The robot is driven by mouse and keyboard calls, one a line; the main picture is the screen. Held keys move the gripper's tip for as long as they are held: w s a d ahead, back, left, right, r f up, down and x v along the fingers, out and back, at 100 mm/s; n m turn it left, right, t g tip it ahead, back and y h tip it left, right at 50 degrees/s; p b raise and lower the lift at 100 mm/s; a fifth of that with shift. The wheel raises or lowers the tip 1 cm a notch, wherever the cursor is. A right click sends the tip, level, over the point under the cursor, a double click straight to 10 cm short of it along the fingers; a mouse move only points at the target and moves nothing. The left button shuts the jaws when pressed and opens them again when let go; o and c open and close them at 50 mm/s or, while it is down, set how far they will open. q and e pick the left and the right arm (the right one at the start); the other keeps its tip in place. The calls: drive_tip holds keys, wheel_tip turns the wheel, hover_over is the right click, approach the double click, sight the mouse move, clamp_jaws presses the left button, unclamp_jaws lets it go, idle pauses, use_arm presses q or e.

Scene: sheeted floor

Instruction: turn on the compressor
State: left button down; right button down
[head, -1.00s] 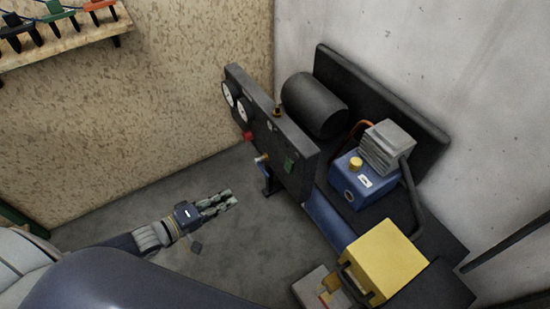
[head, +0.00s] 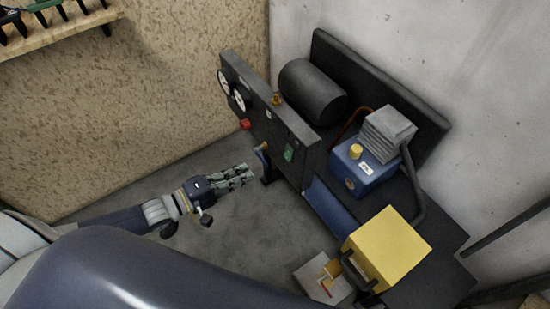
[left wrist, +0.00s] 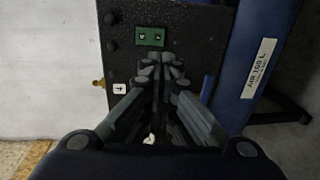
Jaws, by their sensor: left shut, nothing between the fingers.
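The compressor stands in the corner, with a dark upright panel (head: 258,112), a black tank (head: 312,92) and a blue motor block (head: 362,172). The panel has two round gauges, a red knob (head: 246,125) and a green switch (head: 289,153). My left gripper (head: 252,172) is shut and empty, left of the panel's lower part. In the left wrist view its fingertips (left wrist: 162,65) point at the panel face (left wrist: 205,45), and the green switch (left wrist: 151,37) shows just above them. I cannot tell whether the fingertips touch the panel. My right gripper is out of view.
A yellow box with a dark handle (head: 388,248) is at the compressor's near end. A wooden shelf (head: 60,40) with tools hangs on the left wall. Grey floor (head: 240,225) is clear in front of the panel. A blue bar with a white label (left wrist: 260,68) lies right of the fingers.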

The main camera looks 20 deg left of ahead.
sight(288, 154)
use_arm(q)
drive_tip(key=x, duration=1.1)
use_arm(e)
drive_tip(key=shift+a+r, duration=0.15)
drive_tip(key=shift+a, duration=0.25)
use_arm(q)
drive_tip(key=shift+w+d+f+t+b, duration=0.15)
drive_tip(key=shift+w+t+b, duration=0.15)
drive_tip(key=shift+b, duration=0.3)
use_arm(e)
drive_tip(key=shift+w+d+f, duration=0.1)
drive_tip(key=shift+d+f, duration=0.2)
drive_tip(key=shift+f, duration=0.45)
use_arm(q)
drive_tip(key=shift+s, duration=0.2)
